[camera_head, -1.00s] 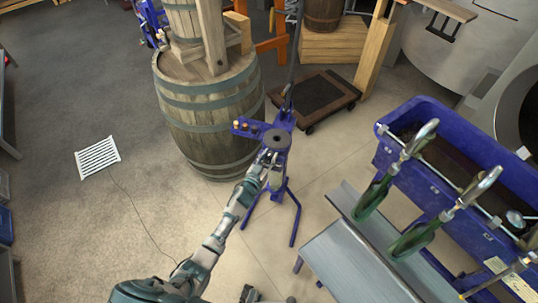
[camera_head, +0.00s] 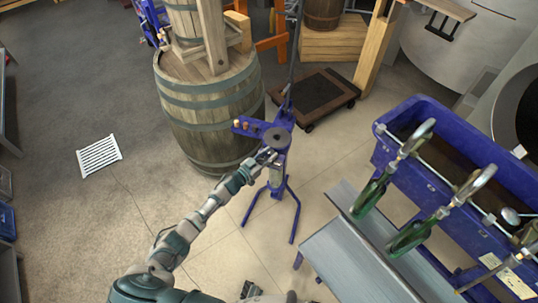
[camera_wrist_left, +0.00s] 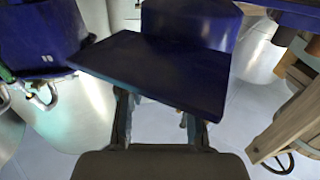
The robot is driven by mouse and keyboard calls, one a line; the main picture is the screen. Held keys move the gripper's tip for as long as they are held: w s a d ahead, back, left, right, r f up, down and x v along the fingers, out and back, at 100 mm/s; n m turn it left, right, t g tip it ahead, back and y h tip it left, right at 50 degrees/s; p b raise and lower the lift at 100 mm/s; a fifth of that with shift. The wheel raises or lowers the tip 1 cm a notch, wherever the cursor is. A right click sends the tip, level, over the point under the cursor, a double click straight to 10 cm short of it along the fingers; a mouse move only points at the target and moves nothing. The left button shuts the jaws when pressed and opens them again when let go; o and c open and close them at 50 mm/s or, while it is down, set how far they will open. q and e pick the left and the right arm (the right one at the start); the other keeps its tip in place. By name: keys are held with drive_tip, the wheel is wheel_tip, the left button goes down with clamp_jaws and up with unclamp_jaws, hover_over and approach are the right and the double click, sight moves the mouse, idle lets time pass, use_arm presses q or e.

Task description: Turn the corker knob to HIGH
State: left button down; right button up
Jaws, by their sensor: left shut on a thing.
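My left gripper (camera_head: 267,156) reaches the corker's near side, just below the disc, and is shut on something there. That fits the corker knob, but the jaws and the arm hide it, and no HIGH mark can be read. In the left wrist view the two fingers (camera_wrist_left: 160,122) run under a flat blue plate (camera_wrist_left: 160,70) of the corker, which hides their tips.
A wooden barrel (camera_head: 212,110) stands close behind the corker on the left. A low wheeled dolly (camera_head: 314,95) is behind it. At the right are a blue trough (camera_head: 440,185) with green bottles and a grey metal bench (camera_head: 350,262). The floor at left is mostly clear.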

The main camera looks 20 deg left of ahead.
use_arm(q)
drive_tip(key=shift+a, duration=0.1)
drive_tip(key=c, duration=0.8)
unclamp_jaws()
drive_tip(key=v, duration=1.2)
